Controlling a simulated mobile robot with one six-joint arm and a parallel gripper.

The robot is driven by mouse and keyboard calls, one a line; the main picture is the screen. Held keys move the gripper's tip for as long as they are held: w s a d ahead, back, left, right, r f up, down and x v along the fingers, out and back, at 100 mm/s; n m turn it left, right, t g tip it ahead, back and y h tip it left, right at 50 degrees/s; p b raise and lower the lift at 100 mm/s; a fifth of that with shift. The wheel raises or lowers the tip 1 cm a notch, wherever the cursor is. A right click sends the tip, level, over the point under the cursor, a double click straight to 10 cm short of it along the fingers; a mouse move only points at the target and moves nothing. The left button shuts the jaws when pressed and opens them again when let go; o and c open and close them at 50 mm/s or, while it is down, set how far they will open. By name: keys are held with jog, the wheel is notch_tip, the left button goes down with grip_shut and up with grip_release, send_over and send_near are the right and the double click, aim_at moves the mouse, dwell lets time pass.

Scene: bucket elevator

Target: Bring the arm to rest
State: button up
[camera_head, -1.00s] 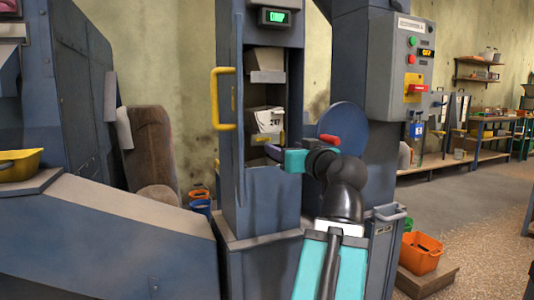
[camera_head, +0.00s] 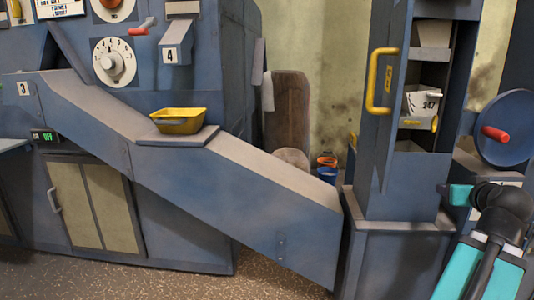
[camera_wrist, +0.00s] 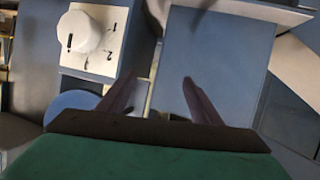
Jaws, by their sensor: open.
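My gripper (camera_wrist: 158,84) is in the wrist view, with its two dark fingers apart and nothing visible between them. In that view it faces a blue-grey panel (camera_wrist: 215,65), and a white dial knob (camera_wrist: 82,32) is at upper left. In the head view my black and teal arm (camera_head: 490,235) is at the lower right, folded close, right of the elevator shaft. Its fingers cannot be made out there.
The elevator shaft (camera_head: 385,150) has a yellow handle (camera_head: 373,80) and an open front showing a bucket marked 247 (camera_head: 427,104). A yellow scoop tray (camera_head: 180,120) sits on the sloping chute (camera_head: 240,172). A blue wheel with a red grip (camera_head: 505,125) stands at right.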

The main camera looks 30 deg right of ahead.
jog(key=w+a+f+n+g+y+p, duration=0.15)
jog(key=w+f+p, duration=0.25)
jog(key=f, duration=0.7)
jog(key=w+a+f+g+y+p, duration=0.25)
jog(key=f+p, duration=0.25)
jog(key=f, duration=0.6)
jog(key=w+a+f+n+g+y+p, duration=0.2)
jog(key=w+a+f+y+p, duration=0.25)
jog(key=f, duration=0.45)
jog(key=w+a+f+n+g+y+p, duration=0.1)
jog(key=w+a+f+p, duration=0.2)
jog(key=a, duration=0.9)
jog(key=w+a+f+n+g+y+p, duration=0.1)
jog(key=a+f+g+p, duration=0.3)
jog(key=a, duration=0.7)
jog(key=w+a+f+n+t+y+p, duration=0.15)
jog(key=a+p, duration=0.35)
jog(key=a, duration=0.7)
jog(key=s+a+n+g+p, duration=0.1)
jog(key=s+a+p, duration=0.3)
jog(key=a, duration=0.5)
jog(key=s+a+f+n+g+h+p, duration=0.1)
jog(key=s+a+g+p, duration=0.2)
jog(key=s+a, duration=0.6)
jog(key=shift+a+f+g+p, duration=0.3)
jog(key=shift+a+g+p, duration=0.05)
jog(key=shift+a+p, duration=0.4)
